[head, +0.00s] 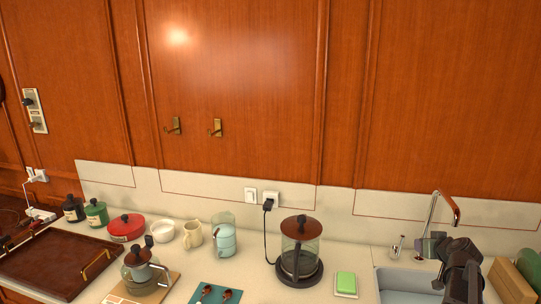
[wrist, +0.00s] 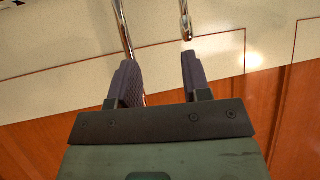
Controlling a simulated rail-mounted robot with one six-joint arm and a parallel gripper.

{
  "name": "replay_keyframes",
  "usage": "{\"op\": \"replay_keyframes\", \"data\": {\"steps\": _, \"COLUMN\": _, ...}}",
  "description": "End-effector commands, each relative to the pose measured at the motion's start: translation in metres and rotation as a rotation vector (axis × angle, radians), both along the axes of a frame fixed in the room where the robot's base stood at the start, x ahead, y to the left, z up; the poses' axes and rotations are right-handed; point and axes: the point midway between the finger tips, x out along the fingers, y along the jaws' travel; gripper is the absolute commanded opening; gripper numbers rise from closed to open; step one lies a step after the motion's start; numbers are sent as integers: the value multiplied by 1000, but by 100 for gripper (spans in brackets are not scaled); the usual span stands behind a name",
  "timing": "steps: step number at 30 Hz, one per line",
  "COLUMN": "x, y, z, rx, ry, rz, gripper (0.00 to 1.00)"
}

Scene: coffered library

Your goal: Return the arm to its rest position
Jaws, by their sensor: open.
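My gripper (wrist: 160,85) is open and empty in the wrist view, with its two dark fingers apart. The metal faucet (wrist: 122,28) shows beyond the fingers, its pipe close to the left finger in the picture; I cannot tell whether they touch. In the head view my gripper (head: 434,243) is at the right, by the faucet (head: 432,215) and above the sink (head: 400,281). The arm hides part of the sink.
On the counter stand a kettle (head: 300,245) on its base, a glass coffee pot (head: 141,268), a cream mug (head: 193,234), a red pot (head: 126,228) and a brown tray (head: 50,268). A green sponge (head: 346,282) lies left of the sink. A wooden rack (head: 512,284) is at the right.

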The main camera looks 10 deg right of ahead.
Motion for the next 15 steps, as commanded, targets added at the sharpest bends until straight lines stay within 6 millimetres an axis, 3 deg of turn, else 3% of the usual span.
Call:
{"op": "replay_keyframes", "data": {"steps": 5, "x": 8, "y": 58, "z": -11, "rx": 53, "ry": 78, "rz": 75, "gripper": 44}}
{"op": "replay_keyframes", "data": {"steps": 8, "x": 11, "y": 103, "z": -21, "rx": 90, "ry": 150, "rz": 129, "gripper": 44}}
{"op": "replay_keyframes", "data": {"steps": 11, "x": 7, "y": 160, "z": -33, "rx": 132, "ry": 254, "rz": 189, "gripper": 44}}
{"op": "replay_keyframes", "data": {"steps": 14, "x": -9, "y": 232, "z": -48, "rx": 168, "ry": 407, "rz": 250, "gripper": 44}}
{"op": "replay_keyframes", "data": {"steps": 15, "x": -21, "y": 265, "z": -55, "rx": 177, "ry": 486, "rz": 270, "gripper": 44}}
